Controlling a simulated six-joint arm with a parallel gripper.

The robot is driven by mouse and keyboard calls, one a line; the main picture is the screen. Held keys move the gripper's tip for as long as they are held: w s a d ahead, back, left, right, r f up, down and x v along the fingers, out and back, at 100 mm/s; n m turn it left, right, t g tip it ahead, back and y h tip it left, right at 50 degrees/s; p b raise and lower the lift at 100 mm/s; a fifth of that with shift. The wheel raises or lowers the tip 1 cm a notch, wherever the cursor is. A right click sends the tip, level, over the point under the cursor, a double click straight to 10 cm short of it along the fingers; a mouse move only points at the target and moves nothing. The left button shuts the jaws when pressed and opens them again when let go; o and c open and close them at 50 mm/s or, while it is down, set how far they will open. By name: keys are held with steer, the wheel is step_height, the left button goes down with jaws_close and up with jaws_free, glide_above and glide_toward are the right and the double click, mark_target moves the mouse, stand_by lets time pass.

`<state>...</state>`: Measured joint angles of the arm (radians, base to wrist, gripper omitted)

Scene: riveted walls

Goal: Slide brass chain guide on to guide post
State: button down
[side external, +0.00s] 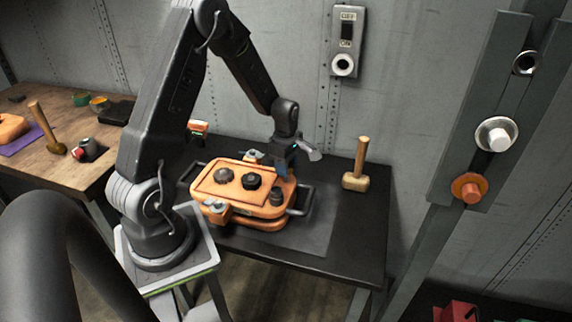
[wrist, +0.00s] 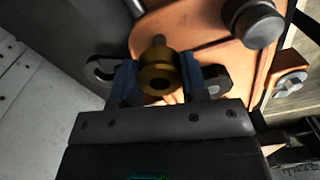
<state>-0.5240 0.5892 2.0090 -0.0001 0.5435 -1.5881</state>
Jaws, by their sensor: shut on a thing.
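The brass chain guide (wrist: 159,76) is a short round collar with a dark hole facing the wrist camera. My gripper (wrist: 160,70) is shut on it, with a blue finger on each side. A small grey pin tip (wrist: 158,40), which may be the guide post, shows just beyond the guide, over the orange casing (wrist: 190,30). I cannot tell whether the guide is around it or apart from it. In the side view my gripper (side external: 284,172) is low over the right back part of the orange casing (side external: 229,183). The guide is hidden there.
Dark knobs (side external: 251,181) and a dark cylinder (side external: 277,196) stand up from the casing near my gripper. A dark handle (side external: 300,200) sticks out at its right end. A wooden mallet (side external: 356,179) stands to the right on the black table (side external: 345,235). The table's front right is clear.

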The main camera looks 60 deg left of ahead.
stand_by(0.4)
steer(key=shift+f, duration=1.8)
steer(key=c, duration=0.6)
jaws_free()
steer(key=shift+o, duration=0.2)
step_height(320, 180, up, 14)
steer(key=s+d+r+m+t, duration=0.2)
steer(key=s+d+r+m, duration=0.2)
steer(key=d+r+m, duration=0.65)
steer(key=s+d+r+m+t, duration=0.3)
steer(key=s+d+m, duration=0.6)
steer(key=s+m, duration=0.3)
steer(key=shift+d+r+m+t, duration=0.35)
steer(key=shift+r+m, duration=0.35)
steer(key=shift+m, duration=0.15)
